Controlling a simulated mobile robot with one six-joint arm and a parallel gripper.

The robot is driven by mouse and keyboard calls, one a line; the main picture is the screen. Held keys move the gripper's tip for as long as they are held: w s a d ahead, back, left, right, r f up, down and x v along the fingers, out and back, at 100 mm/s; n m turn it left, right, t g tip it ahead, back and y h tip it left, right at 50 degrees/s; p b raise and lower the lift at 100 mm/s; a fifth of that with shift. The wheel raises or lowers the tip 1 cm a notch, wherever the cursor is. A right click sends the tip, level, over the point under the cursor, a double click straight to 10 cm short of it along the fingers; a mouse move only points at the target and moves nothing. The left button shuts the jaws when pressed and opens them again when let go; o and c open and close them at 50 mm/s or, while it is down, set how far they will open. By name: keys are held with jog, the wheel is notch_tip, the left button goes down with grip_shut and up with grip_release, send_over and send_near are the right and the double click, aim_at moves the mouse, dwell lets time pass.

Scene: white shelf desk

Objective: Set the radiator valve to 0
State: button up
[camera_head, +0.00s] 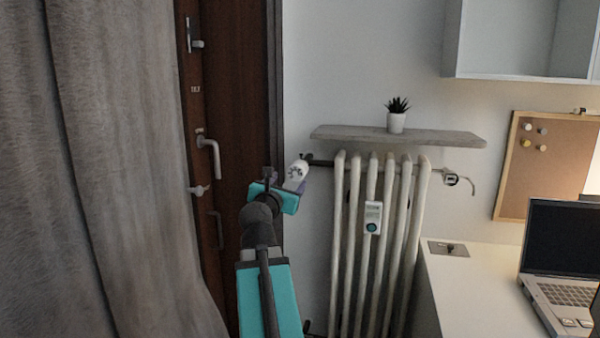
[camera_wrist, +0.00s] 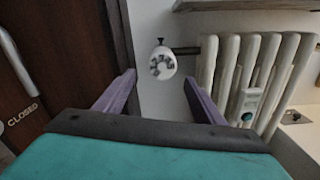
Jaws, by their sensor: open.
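The white radiator valve (camera_head: 297,172) sits at the upper left end of the radiator, on a dark pipe. In the wrist view the valve (camera_wrist: 162,63) faces me, with dark markings on its round face; they are too small to read. My gripper (camera_head: 284,179) is just in front of the valve in the head view and partly overlaps it. In the wrist view its two purple fingers (camera_wrist: 159,84) are spread wide, with the valve beyond the tips and roughly centred between them. Nothing is held.
The white ribbed radiator (camera_head: 372,270) carries a small device (camera_head: 373,212) with a green dial. A shelf (camera_head: 440,138) with a potted plant (camera_head: 397,122) is above. A dark door (camera_head: 230,110) and grey curtain (camera_head: 110,170) stand left; a desk (camera_head: 480,290) with a laptop (camera_head: 560,240) is right.

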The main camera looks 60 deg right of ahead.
aim_at(296, 172)
jog(key=shift+s+r, duration=0.25)
jog(key=shift+r, duration=0.15)
jog(key=shift+w+d+r+p, duration=0.15)
jog(key=shift+d+p, duration=0.25)
jog(key=shift+p, duration=0.85)
jog(key=d+p, duration=0.1)
jog(key=p, duration=0.3)
jog(key=shift+w+d+p, duration=0.15)
jog(key=shift+p, duration=0.25)
jog(key=p, duration=0.4)
jog(key=shift+w+d, duration=0.15)
jog(key=shift+d, duration=0.2)
jog(key=shift+d+p, duration=0.35)
jog(key=shift+p, duration=0.6)
jog(key=shift+w+d+p, duration=0.15)
jog(key=shift+d+p, duration=0.2)
jog(key=shift+p, duration=0.75)
jog(key=d+p, duration=0.1)
jog(key=p, duration=0.4)
jog(key=shift+w+d, duration=0.1)
jog(key=shift+w, duration=0.1)
